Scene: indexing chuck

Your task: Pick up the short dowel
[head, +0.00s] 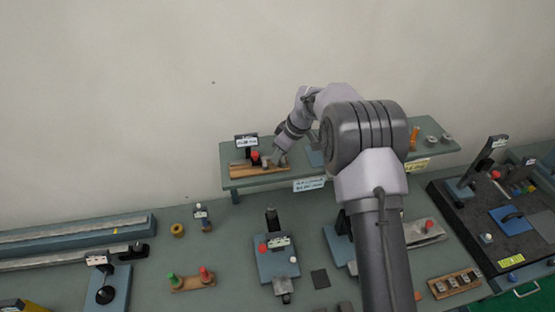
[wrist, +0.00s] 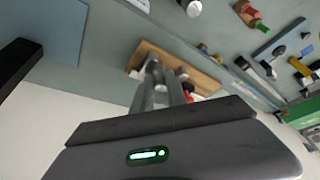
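A wooden holder (head: 240,171) stands at the left end of the raised shelf, with small upright pieces and a red-topped piece (head: 255,156) on it. My gripper (head: 280,158) is low over the right end of this holder. In the wrist view the fingers (wrist: 160,88) reach down to the wooden holder (wrist: 206,74). A short grey dowel-like peg (wrist: 181,73) stands beside the fingertips, and a pale round end shows right at them. I cannot tell which peg is the short dowel, or whether the fingers close on one. The red piece (wrist: 189,88) is partly hidden behind the fingers.
A black-and-white sign (head: 246,141) stands behind the holder. The shelf (head: 300,172) carries more small parts at its right end, partly hidden by my arm. The lower bench holds a fixture (head: 277,262), a wooden block with green and red knobs (head: 192,283) and a dark tray (head: 510,235).

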